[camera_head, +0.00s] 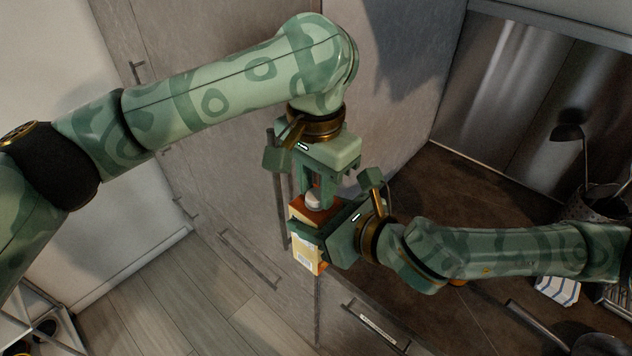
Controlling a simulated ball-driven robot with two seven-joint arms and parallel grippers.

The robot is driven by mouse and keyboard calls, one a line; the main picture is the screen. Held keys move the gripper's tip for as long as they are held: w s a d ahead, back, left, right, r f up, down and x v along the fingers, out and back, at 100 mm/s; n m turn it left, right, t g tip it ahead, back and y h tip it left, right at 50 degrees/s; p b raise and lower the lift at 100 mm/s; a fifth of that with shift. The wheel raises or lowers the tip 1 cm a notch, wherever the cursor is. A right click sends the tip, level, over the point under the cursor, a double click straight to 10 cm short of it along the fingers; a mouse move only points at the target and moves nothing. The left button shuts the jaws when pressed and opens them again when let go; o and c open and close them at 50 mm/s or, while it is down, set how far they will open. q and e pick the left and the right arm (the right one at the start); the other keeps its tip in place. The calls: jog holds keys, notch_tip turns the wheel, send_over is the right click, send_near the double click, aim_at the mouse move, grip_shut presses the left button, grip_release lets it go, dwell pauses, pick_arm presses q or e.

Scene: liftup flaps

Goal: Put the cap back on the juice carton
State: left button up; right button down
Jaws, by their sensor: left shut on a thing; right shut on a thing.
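The juice carton (305,254) is orange and cream and stands roughly upright in mid-air at the picture's middle. My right gripper (312,238) is shut around the carton's side, coming from the right. My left gripper (316,192) points down from above and is shut on the cap (314,200), a small pale round piece at the carton's top. The cap is partly hidden by the fingers. I cannot tell whether it is seated on the spout or just above it.
Grey cabinet fronts (215,170) with bar handles stand behind the carton. Wooden floor (150,290) shows below left, with a white rack (40,310) at the corner.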

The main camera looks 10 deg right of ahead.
pick_arm(q)
jog(key=m, duration=0.5)
jog(key=shift+w, duration=0.15)
jog(key=m, duration=0.6)
jog(key=shift+m, duration=0.3)
jog(key=m, duration=0.5)
jog(key=shift+m, duration=0.3)
jog(key=m, duration=0.5)
jog(key=shift+f, duration=0.1)
jog(key=shift+a, duration=0.1)
jog(key=o, duration=1.1)
